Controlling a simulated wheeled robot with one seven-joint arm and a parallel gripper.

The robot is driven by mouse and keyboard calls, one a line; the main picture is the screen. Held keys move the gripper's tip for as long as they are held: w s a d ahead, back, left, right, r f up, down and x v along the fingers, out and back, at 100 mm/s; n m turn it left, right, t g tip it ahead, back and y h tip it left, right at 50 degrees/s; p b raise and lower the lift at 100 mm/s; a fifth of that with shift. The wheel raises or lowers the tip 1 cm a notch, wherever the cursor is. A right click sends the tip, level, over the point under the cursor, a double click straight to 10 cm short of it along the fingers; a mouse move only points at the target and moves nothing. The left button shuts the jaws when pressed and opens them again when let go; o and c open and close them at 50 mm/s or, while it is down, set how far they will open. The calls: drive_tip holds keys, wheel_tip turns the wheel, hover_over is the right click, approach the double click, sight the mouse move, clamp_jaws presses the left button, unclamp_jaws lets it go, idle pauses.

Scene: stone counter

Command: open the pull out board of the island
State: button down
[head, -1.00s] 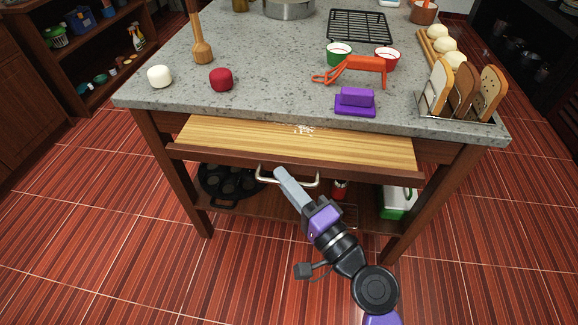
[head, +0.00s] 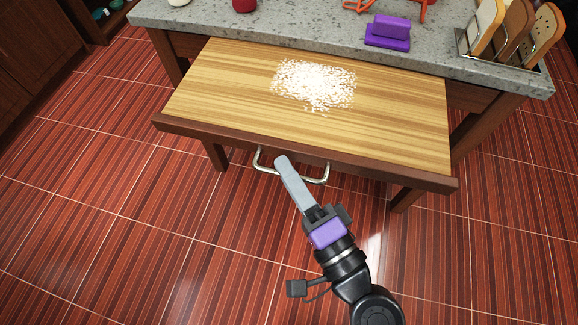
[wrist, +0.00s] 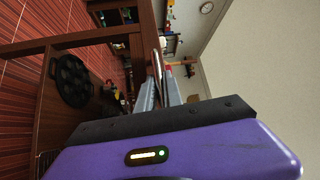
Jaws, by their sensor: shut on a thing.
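The pull out board (head: 220,85) is a light wooden surface with a dark front edge. It stands far out from under the stone top in the head view. Its metal bar handle (head: 318,180) is on the front edge. My gripper (head: 282,162) is at the handle's middle, and its jaws are shut on the handle. In the wrist view the fingers (wrist: 160,90) reach up to the dark board front (wrist: 147,45); the handle between them is hard to make out.
A heap of white grains (head: 313,84) lies on the board. The grey stone counter (head: 300,28) holds a purple butter dish (head: 388,32) and a rack of bread slices (head: 515,30). A dark muffin pan (wrist: 72,80) shows in the wrist view. The red tiled floor (head: 120,220) in front is clear.

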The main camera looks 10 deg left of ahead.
drive_tip(key=c, duration=1.5)
unclamp_jaws()
drive_tip(key=b+v, duration=0.2)
drive_tip(key=v, duration=0.5)
drive_tip(key=shift+s+d+f+b, duration=0.1)
drive_tip(key=shift+s+d+b, duration=0.15)
drive_tip(key=shift+d+b, duration=0.05)
